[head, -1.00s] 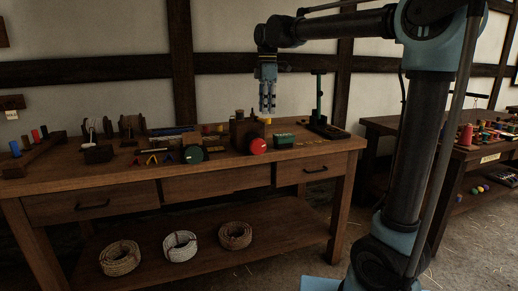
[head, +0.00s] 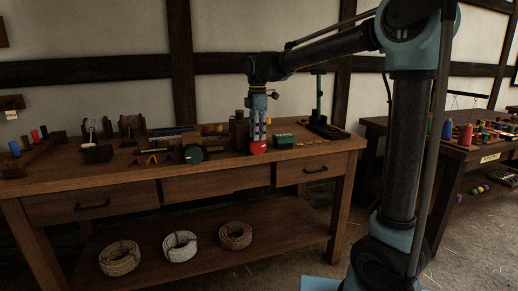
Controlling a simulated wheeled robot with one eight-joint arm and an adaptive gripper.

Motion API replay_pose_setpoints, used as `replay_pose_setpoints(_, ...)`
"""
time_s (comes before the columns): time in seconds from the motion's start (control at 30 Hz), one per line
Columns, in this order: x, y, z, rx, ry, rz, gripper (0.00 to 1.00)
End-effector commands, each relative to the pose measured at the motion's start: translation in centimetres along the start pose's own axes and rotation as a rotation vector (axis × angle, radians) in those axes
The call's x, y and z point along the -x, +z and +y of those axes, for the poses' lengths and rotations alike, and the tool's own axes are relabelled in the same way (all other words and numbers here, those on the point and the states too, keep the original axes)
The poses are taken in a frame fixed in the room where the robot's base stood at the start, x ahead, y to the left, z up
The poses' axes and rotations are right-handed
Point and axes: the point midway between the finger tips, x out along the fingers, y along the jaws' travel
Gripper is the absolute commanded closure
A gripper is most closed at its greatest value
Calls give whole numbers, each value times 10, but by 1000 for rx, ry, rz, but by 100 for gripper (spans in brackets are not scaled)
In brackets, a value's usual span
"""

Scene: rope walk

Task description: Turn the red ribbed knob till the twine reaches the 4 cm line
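The red knob (head: 258,148) is on the front of a dark wooden block (head: 238,130) on the workbench (head: 150,177). Its ribs are too small to make out. My gripper (head: 258,137) points down right above the knob, its fingertips at or just over the knob's upper edge. I cannot tell whether it touches the knob or how far its fingers are apart. The twine and the 4 cm line are too small to make out.
A green disc (head: 194,154) is left of the knob and a green box (head: 284,140) is right of it. A green post (head: 319,100) stands behind to the right. Several rope coils (head: 180,246) lie on the lower shelf.

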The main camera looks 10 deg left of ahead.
Motion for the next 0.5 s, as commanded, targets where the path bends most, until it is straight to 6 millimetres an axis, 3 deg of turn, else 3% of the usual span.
replay_pose_setpoints(0.2, -36, 0, 0, 0, 0, 0, 72)
replay_pose_setpoints(0.5, -60, 0, 0, 0, 0, 0, 72)
